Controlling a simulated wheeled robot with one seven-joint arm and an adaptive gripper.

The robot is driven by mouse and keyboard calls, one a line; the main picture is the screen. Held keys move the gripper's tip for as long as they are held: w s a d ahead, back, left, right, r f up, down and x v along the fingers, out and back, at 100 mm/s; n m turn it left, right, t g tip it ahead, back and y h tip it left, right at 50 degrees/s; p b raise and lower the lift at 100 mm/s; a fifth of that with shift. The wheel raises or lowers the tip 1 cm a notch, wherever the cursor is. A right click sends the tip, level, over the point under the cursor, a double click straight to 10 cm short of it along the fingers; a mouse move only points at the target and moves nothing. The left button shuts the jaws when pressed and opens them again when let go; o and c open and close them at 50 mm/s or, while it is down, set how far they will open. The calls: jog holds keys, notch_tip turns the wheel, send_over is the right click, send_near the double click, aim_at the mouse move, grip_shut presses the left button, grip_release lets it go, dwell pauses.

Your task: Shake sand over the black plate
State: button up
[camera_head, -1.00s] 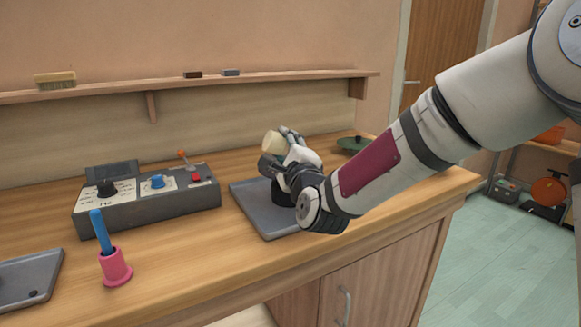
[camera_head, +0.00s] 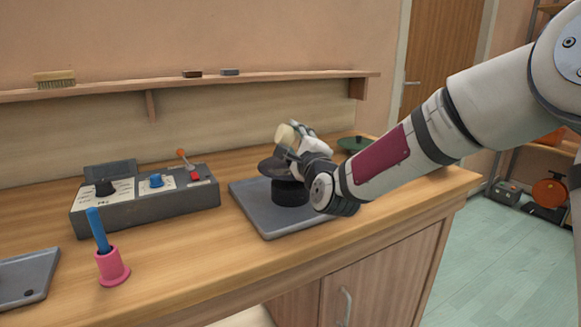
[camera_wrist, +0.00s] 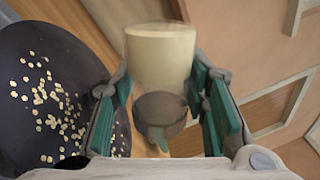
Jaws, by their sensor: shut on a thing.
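A cream shaker (camera_wrist: 160,50) with a dark, perforated-looking cap (camera_wrist: 160,112) is between the fingers of my gripper (camera_wrist: 163,95). My gripper is shut on it. In the head view the shaker (camera_head: 286,135) is tilted and sits just above the right part of the black plate (camera_head: 270,166). The plate rests on a black round base (camera_head: 290,192). In the wrist view the plate (camera_wrist: 45,45) fills the left side, with several pale grains (camera_wrist: 50,105) scattered on it. The shaker shows to the right of the plate there. My gripper hides part of the plate in the head view.
A grey tray (camera_head: 262,212) lies under the black base. A control box (camera_head: 140,203) with knobs and a lever stands to the left. A pink holder with a blue stick (camera_head: 113,266) and another grey tray (camera_head: 20,280) are farther left. A green dish (camera_head: 352,143) sits behind my arm.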

jog(key=n+b, duration=0.1)
jog(key=n, duration=0.1)
jog(key=r+n+y+b, duration=0.1)
jog(key=n, duration=0.2)
jog(key=n+b, duration=0.1)
jog(key=n, duration=0.1)
jog(key=shift+r, duration=0.3)
jog(key=n, duration=0.2)
jog(key=r+n+b, duration=0.1)
jog(key=n, duration=0.1)
jog(key=n+g+y+b, duration=0.1)
jog(key=n, duration=0.1)
jog(key=shift+r, duration=0.25)
jog(key=shift+s, duration=0.1)
